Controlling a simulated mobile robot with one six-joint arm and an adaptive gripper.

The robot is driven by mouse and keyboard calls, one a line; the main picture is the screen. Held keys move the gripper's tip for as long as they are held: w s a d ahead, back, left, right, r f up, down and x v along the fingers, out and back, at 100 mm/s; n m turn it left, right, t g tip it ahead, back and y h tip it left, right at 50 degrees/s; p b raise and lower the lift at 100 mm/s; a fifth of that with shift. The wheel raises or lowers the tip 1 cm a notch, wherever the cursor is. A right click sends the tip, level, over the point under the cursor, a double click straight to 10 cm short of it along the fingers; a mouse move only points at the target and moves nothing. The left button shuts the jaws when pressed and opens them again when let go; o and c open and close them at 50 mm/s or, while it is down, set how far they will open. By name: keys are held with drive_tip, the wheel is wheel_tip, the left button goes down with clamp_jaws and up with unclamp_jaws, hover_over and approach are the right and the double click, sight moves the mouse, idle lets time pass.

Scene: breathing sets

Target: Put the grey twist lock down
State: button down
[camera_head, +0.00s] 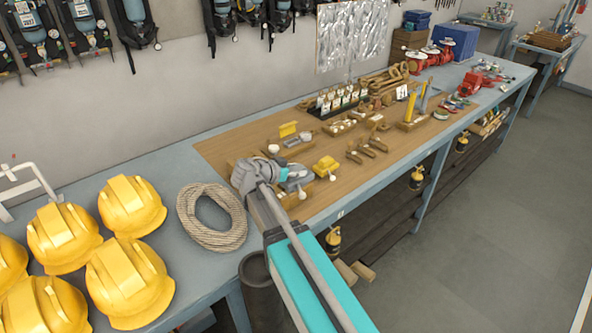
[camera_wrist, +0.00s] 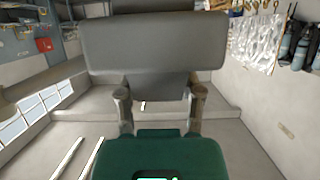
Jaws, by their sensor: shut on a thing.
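The grey twist lock (camera_head: 295,181) shows in the head view with a pale round knob at its lower end. It is at the tip of my arm, over the front left part of the wooden board (camera_head: 221,150). My gripper (camera_head: 262,173) is shut on it and partly hides it. I cannot tell whether the lock touches the wooden block (camera_head: 291,201) below it. In the wrist view a big grey block shape and two finger-like parts fill the middle, and the lock cannot be made out surely there.
A yellow twist lock (camera_head: 326,165) is close on the right, and another yellow piece (camera_head: 288,130) is behind. A rope coil (camera_head: 212,217) and yellow helmets (camera_head: 131,206) lie on the blue-grey bench to the left. Other fittings crowd the board's far part.

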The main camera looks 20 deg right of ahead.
sight(297, 181)
drive_tip(key=shift+f, duration=0.15)
wheel_tip(297, 181, down, 5)
drive_tip(key=b, duration=0.5)
drive_tip(key=shift+r, duration=0.2)
drive_tip(key=shift+d, duration=0.1)
